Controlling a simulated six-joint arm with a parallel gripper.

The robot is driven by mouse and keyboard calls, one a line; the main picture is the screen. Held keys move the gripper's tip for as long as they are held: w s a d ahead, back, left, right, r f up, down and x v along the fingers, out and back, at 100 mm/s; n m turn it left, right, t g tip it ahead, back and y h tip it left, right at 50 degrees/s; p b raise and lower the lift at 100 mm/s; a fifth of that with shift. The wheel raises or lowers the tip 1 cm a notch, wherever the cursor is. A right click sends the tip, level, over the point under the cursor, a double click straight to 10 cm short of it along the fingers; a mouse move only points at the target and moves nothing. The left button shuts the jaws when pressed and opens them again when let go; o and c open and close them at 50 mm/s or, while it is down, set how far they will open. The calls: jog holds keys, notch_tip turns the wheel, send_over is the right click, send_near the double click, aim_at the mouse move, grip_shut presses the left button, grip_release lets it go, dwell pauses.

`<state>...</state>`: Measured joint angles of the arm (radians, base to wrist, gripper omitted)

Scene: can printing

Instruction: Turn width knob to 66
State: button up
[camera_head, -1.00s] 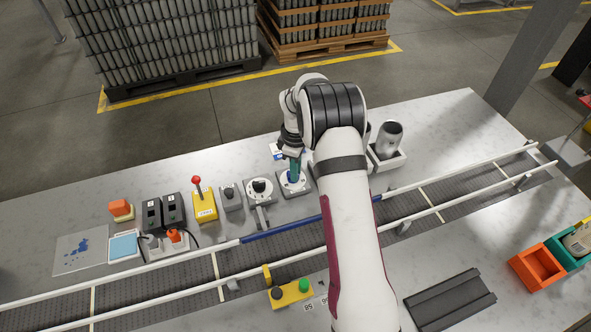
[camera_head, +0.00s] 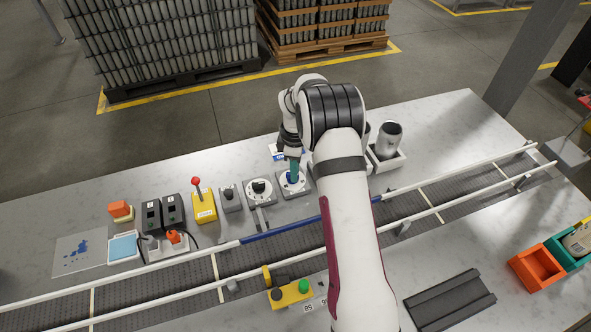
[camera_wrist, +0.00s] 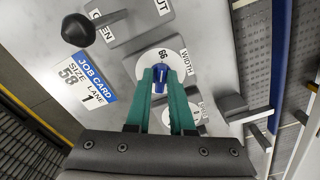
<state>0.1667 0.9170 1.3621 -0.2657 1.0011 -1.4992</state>
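The width knob is blue and sits on a white round dial (camera_wrist: 146,61) beside a WIDTH label in the wrist view. The knob (camera_wrist: 160,77) points toward the number 66 printed at the dial's upper part. My gripper (camera_wrist: 160,72) has its two green fingers on either side of the knob, apparently closed against it. In the head view the knob's grey base plate (camera_head: 305,182) shows under my gripper (camera_head: 294,172). The fingers and arm hide part of the dial.
A job card (camera_wrist: 90,73) reading size 58, lane 1 lies beside the dial. A black-knobbed lever (camera_wrist: 77,29) stands close by. A second dial (camera_wrist: 200,115) is partly hidden by a finger. The conveyor (camera_head: 290,240) runs in front, and a can (camera_head: 388,140) stands right of my arm.

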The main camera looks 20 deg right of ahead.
jog(key=o, duration=0.3)
notch_tip(320, 180, up, 16)
dwell(0.3)
jog(key=shift+s+f, duration=0.1)
jog(key=s+a+r+m, duration=0.2)
jog(key=s+a+m, duration=0.1)
jog(key=s, duration=0.3)
jog(key=s+a+r+m+y, duration=0.1)
jog(key=s+a+r+m, duration=0.2)
jog(key=s, duration=0.4)
jog(key=s+a+r+m, duration=0.2)
jog(key=s+m, duration=0.2)
jog(key=s, duration=0.2)
jog(key=s+a+f+m, duration=0.1)
jog(key=s+m, duration=0.3)
jog(key=s, duration=0.4)
jog(key=s+a+f+m, duration=0.2)
jog(key=s+f+m, duration=0.1)
jog(key=s, duration=0.5)
jog(key=shift+a+f+m+y, duration=0.2)
jog(key=shift+a+m+y, duration=0.1)
jog(key=shift+m+y, duration=0.1)
